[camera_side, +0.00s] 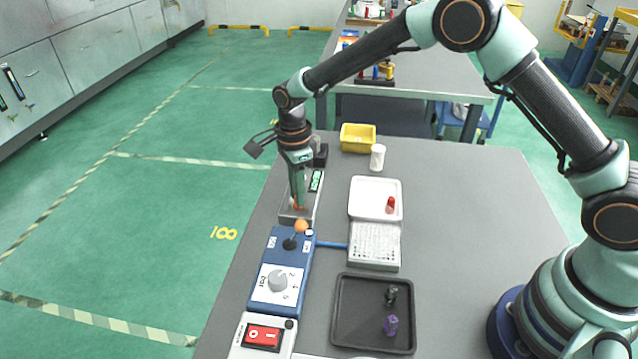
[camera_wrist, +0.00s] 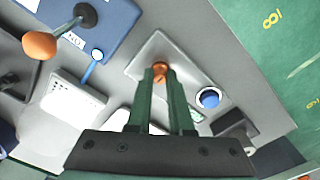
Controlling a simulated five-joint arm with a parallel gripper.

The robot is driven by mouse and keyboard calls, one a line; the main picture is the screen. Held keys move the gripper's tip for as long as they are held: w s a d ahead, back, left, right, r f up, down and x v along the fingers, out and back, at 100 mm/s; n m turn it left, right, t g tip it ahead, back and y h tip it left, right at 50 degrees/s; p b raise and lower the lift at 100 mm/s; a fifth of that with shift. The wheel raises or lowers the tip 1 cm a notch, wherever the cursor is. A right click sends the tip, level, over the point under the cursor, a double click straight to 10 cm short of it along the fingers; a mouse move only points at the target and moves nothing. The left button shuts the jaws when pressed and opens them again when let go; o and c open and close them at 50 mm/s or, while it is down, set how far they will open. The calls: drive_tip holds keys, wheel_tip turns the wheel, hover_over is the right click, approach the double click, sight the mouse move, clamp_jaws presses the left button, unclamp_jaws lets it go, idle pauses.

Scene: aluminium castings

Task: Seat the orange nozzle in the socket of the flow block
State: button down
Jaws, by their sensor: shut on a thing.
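My gripper (camera_side: 298,205) points down and is shut on the small orange nozzle (camera_wrist: 160,72). In the wrist view the nozzle sits between my fingertips (camera_wrist: 160,82); in the side view only a bit of orange shows. Below it is a light grey block (camera_side: 284,216) with a green display, which I take to be the flow block; it also shows in the wrist view (camera_wrist: 151,51). The nozzle is over or at this block's near part. The socket is hidden by the nozzle and fingers, and I cannot tell whether the nozzle is in it.
Close by is a blue panel (camera_side: 260,293) with an orange-knobbed lever (camera_side: 301,227). To the right are a white tray (camera_side: 360,209) with a red piece, a grey perforated plate (camera_side: 375,245) and a dark tray (camera_side: 345,335) with small parts. The table's right side is clear.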

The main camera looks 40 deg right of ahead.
drive_tip(key=shift+f, duration=0.15)
drive_tip(key=c, duration=0.8)
unclamp_jaws()
